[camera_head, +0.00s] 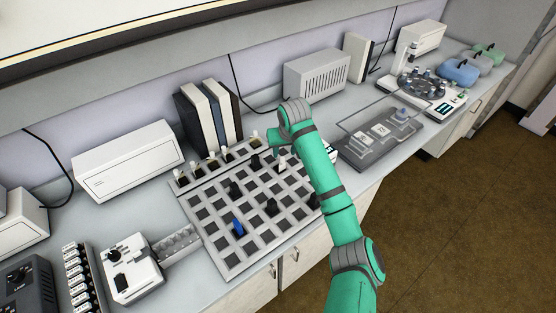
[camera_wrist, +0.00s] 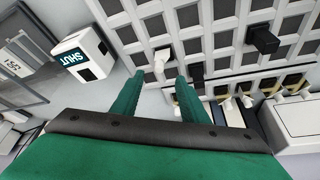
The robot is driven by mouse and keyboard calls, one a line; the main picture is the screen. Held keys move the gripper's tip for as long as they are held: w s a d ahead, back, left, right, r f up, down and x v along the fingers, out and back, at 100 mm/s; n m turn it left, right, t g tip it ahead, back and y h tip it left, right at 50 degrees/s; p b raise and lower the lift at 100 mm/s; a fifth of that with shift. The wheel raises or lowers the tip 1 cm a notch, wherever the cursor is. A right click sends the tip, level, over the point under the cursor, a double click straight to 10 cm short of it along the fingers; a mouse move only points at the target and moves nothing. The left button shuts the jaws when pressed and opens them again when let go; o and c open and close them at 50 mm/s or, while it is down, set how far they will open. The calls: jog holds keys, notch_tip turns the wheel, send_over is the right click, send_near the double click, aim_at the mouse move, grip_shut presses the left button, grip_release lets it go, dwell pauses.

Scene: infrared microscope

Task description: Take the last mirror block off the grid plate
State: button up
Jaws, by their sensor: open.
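The grid plate (camera_head: 222,222) is a pale frame with dark square cells; it also shows in the wrist view (camera_wrist: 170,24). A small white piece (camera_head: 282,163) stands on its back right part, and in the wrist view it (camera_wrist: 160,62) appears between my fingertips. A blue block (camera_head: 238,227) stands near the front left. Several black blocks stand on other cells, one (camera_wrist: 262,40) clear in the wrist view. I cannot tell which piece is the mirror block. My gripper (camera_wrist: 160,77) is open, fingers apart and empty; its fingertips are hard to make out in the head view.
A row of small pieces (camera_head: 212,165) lines the plate's back edge, with dark and white binders (camera_head: 210,115) behind. A white box marked SHUT (camera_wrist: 82,56) stands beside the plate. A clear-lidded grey tray (camera_head: 375,150) lies to the right. White cases stand along the wall.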

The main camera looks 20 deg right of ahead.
aim_at(283, 158)
jog(key=x, duration=0.5)
jog(key=shift+d+f, duration=0.1)
jog(key=shift+d, duration=0.05)
jog(key=shift+x, duration=2.1)
jog(key=shift+w, duration=0.15)
grip_shut()
